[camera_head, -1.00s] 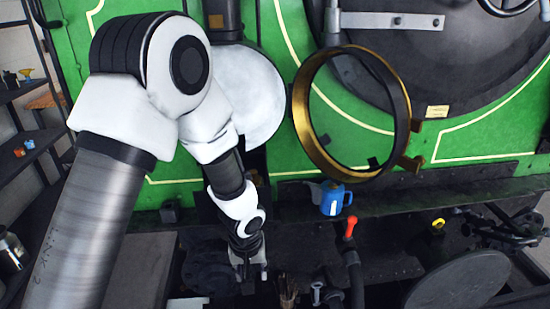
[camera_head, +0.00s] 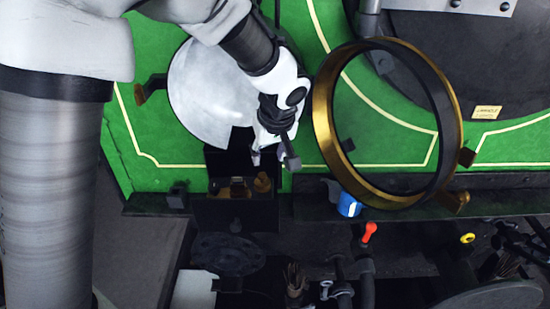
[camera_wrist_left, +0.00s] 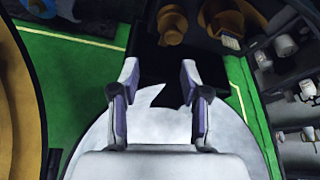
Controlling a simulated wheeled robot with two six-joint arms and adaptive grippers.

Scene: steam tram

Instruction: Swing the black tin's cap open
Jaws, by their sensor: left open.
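A black box-like tin (camera_head: 236,214) sits on the dark ledge in the head view, with brass-coloured items showing in its open top. A dark flat panel (camera_head: 226,162) stands behind it, in front of the white disc. It looks like the cap, but I cannot tell for sure. The panel also shows in the left wrist view (camera_wrist_left: 165,68), beyond the fingers. My left gripper (camera_head: 272,158) is open and empty, above and to the right of the tin. In the left wrist view my left gripper (camera_wrist_left: 160,72) has its fingers wide apart. I cannot tell whether a finger touches the panel.
A large brass ring (camera_head: 322,125) stands out close to the right of my gripper. A blue can (camera_head: 348,207) and a red-handled lever (camera_head: 368,233) are below it. The white disc (camera_head: 198,95) is behind. Shelves (camera_wrist_left: 290,100) show at the right in the left wrist view.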

